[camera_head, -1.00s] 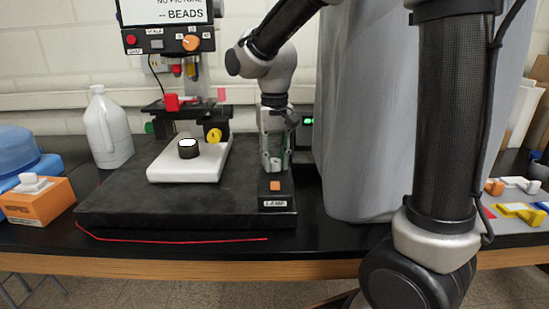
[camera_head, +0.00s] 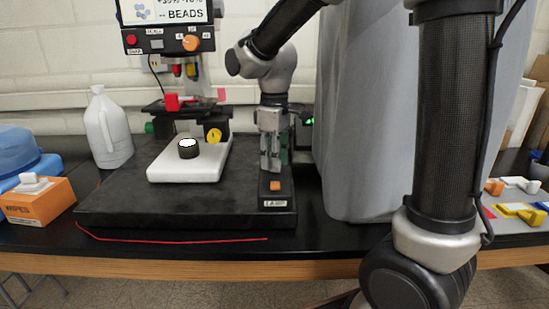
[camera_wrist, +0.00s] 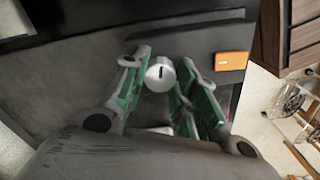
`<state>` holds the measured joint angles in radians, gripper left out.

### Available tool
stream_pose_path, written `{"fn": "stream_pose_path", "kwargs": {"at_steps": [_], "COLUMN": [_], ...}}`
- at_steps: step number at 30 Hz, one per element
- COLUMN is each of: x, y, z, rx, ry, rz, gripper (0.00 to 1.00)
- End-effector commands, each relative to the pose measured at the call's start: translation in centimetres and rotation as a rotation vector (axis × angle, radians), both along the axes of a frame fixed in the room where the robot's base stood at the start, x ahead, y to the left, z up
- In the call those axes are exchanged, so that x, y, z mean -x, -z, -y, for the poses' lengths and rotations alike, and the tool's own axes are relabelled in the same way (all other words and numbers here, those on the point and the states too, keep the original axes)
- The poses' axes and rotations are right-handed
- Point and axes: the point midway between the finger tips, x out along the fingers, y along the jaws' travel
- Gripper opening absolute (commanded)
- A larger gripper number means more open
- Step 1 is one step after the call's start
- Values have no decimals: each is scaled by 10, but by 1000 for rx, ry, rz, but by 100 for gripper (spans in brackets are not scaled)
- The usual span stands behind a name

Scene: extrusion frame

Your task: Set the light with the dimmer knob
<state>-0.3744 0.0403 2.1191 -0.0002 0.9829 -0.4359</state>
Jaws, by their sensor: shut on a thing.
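The dimmer knob (camera_wrist: 160,74) is a small silver cylinder with a black line on its end, seen in the wrist view. My gripper (camera_wrist: 163,80) has its green-padded fingers on both sides of it, shut on it. In the head view, my gripper (camera_head: 273,166) points down at the rear of the black lamp box (camera_head: 277,202), and its fingers hide the knob. The box has an orange button (camera_head: 275,186) and a LAMP label. The screen (camera_head: 166,11) shows bluish blobs, percentages and BEADS.
The microscope's focus knob (camera_head: 214,135) is yellow. A white jug (camera_head: 106,127) and an orange wipes box (camera_head: 38,201) stand at left. A grey covered object (camera_head: 360,130) stands close on the right of my gripper. A red cord (camera_head: 170,240) lies along the front.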

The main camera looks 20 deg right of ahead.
Motion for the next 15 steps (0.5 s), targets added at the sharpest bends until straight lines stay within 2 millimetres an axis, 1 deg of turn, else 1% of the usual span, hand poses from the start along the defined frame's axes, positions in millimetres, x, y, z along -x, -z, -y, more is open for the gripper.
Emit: {"fn": "stream_pose_path", "kwargs": {"at_steps": [6, 15], "x": [-1, -1], "y": [-1, -1], "z": [0, 0], "rx": [-1, -1], "ry": [-87, -128], "rz": [3, 3], "gripper": [5, 5]}}
